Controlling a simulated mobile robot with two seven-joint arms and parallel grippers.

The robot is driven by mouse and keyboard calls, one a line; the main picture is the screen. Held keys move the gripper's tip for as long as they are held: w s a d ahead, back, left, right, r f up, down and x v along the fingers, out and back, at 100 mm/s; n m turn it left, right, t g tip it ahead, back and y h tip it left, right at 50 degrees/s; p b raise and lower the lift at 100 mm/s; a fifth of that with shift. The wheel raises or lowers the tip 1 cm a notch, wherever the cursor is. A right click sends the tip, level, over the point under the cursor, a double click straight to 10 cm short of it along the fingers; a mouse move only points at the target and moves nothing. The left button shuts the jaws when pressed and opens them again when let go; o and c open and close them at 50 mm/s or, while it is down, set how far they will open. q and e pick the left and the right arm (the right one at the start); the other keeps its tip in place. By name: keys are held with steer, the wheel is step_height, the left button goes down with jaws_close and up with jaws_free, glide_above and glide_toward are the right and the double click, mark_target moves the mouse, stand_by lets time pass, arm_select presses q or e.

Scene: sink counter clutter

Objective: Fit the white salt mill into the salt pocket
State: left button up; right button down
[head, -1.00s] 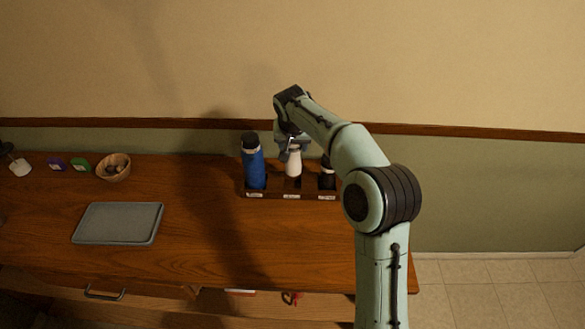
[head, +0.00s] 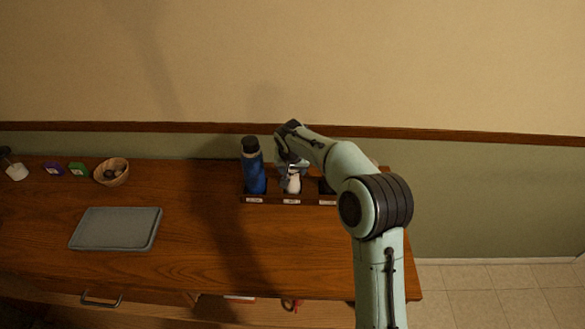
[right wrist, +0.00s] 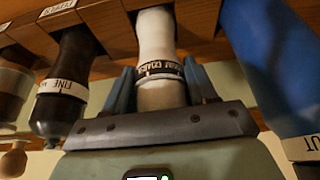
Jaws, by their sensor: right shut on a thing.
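The white salt mill (head: 293,185) stands about upright at the middle pocket of a dark wooden rack (head: 272,199) at the back of the counter. In the right wrist view the white mill (right wrist: 155,35) has a dark lettered band, and its far end is between the rack's wooden dividers. I cannot tell whether it rests on the pocket floor. My right gripper (head: 291,164) is shut on the mill's upper part; its blue fingers (right wrist: 162,88) flank the mill. The pocket labels are too small to read in the head view. My left gripper is not in view.
A blue bottle (head: 254,170) stands in the rack's left pocket, close beside my gripper. A dark mill (right wrist: 72,80) is on the other side. A grey tray (head: 116,229), a basket (head: 111,171) and small boxes lie further left. The counter's middle is clear.

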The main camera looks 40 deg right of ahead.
steer(key=shift+c, duration=1.8)
jaws_free()
steer(key=shift+s, duration=0.1)
steer(key=v, duration=1.2)
steer(key=shift+r, duration=0.1)
